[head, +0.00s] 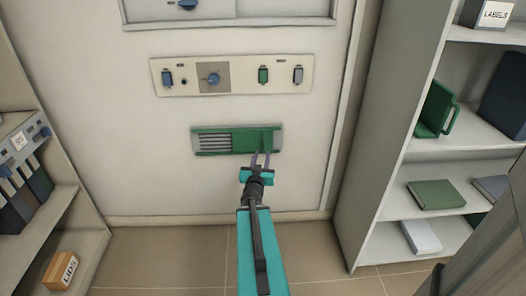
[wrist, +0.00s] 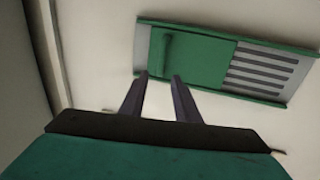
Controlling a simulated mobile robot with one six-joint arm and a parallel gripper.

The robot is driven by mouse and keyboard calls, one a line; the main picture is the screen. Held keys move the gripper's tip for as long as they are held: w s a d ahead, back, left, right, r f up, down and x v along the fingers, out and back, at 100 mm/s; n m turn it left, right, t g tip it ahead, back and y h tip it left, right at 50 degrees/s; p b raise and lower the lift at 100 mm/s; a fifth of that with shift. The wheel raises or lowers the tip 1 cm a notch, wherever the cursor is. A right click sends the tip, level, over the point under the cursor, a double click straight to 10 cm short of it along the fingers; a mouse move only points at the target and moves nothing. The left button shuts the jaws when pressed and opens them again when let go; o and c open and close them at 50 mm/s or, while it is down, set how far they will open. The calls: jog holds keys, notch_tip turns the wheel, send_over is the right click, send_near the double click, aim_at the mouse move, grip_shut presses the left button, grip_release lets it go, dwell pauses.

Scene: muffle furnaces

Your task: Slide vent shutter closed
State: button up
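The vent (head: 213,154) is a green-framed panel low on the pale furnace front. Its dark slots (head: 214,142) show at the left in the head view. The green shutter plate (head: 245,141) covers the right part. In the wrist view the picture is turned over: the shutter plate (wrist: 205,62) is left of the bare slots (wrist: 262,72), with an upright green handle (wrist: 165,50) near its outer edge. My gripper (head: 260,157) is open at the vent's lower right. In the wrist view my fingertips (wrist: 160,77) stand apart, with the handle's end between them in the picture; contact cannot be told.
A control panel (head: 235,62) with switches and a knob sits above the vent. An open shelf (head: 385,190) with books and a labels box stands at the right. Another shelf (head: 75,235) stands at the left. The tiled floor (head: 180,262) near the furnace is clear.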

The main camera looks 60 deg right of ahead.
aim_at(265, 143)
jog(key=shift+b+x, duration=0.9)
jog(key=shift+x, duration=3.25)
grip_shut()
jog(key=shift+a+r, duration=0.1)
jog(key=shift+w+r+p, duration=0.1)
jog(key=shift+p, duration=0.4)
